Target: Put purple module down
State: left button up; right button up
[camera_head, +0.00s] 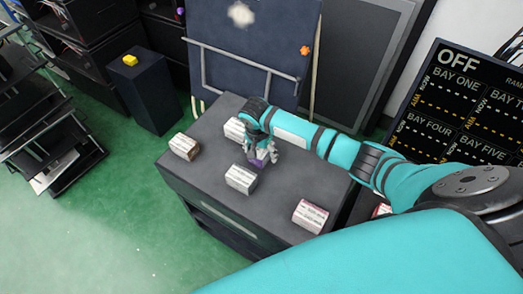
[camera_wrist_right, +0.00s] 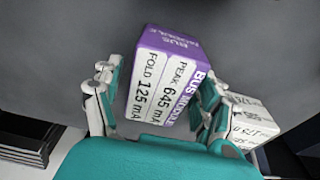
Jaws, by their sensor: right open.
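The purple module (camera_wrist_right: 160,85) is a box with a purple top and white label faces reading "BUS MODULE". In the head view the purple module (camera_head: 263,157) is a small purple patch on the dark grey cabinet top (camera_head: 215,205), partly hidden by my gripper. My right gripper (camera_head: 262,154) points down over it. In the right wrist view my right gripper (camera_wrist_right: 155,78) is open, with one finger on each side of the module; whether a finger touches it is unclear. The module seems to stand on the surface. My left gripper is not in view.
A white module (camera_head: 240,178) lies just in front of the gripper; others lie at left (camera_head: 185,146) and front right (camera_head: 310,216). White blocks stand partly behind my arm. A dark pedestal (camera_head: 150,95) bears a yellow object (camera_head: 130,60). A display board (camera_head: 460,110) stands right.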

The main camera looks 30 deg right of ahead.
aim_at(259, 152)
notch_tip(259, 152, up, 12)
jog(key=a+p, duration=0.1)
jog(key=shift+s+a+p, duration=0.3)
jog(key=shift+s, duration=0.15)
